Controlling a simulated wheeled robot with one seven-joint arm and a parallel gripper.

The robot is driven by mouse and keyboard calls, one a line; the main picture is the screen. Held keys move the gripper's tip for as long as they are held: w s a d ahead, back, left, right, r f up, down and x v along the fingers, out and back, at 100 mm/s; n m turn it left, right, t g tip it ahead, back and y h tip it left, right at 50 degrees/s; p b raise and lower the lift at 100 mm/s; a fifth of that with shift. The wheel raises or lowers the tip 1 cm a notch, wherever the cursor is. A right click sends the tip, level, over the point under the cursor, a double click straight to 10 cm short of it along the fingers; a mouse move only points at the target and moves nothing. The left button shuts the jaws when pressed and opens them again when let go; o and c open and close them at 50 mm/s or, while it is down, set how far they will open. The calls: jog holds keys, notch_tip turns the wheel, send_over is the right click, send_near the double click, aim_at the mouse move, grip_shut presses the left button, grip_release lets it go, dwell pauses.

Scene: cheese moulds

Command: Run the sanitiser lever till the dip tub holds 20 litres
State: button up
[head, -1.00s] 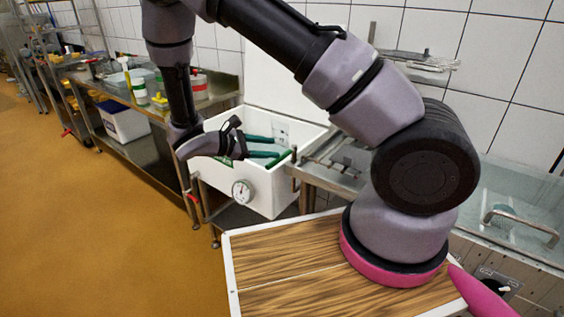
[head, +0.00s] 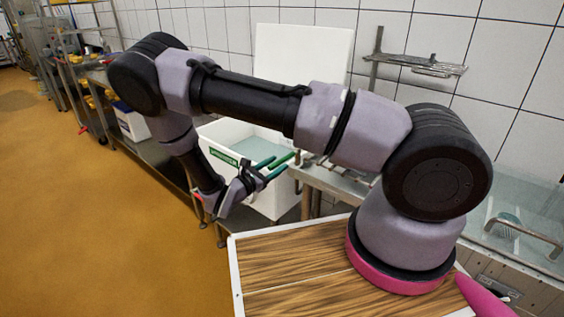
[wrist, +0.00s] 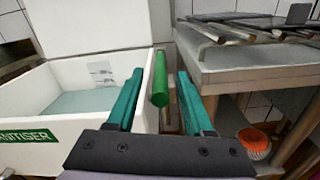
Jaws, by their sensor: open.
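The dip tub is a white box (wrist: 75,72) with a green SANITISER label (wrist: 24,136) and pale blue-grey liquid (wrist: 93,102) inside; it also shows in the head view (head: 212,128). The lever is a green round bar (wrist: 160,88), seen right of the tub in the wrist view. My gripper (wrist: 161,76) is open, its teal fingers on either side of the green bar, with the bar nearer the right finger. The tub's dial is hidden behind my arm, and the fill level cannot be read.
A steel bench (wrist: 232,62) with metal rods on top stands right of the lever. An orange-red item (wrist: 254,142) is below it. A glass-fronted basin (head: 520,205) is at the right in the head view. The floor at left is clear.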

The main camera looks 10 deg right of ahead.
aim_at(282, 161)
jog(key=shift+x, duration=1.7)
grip_shut()
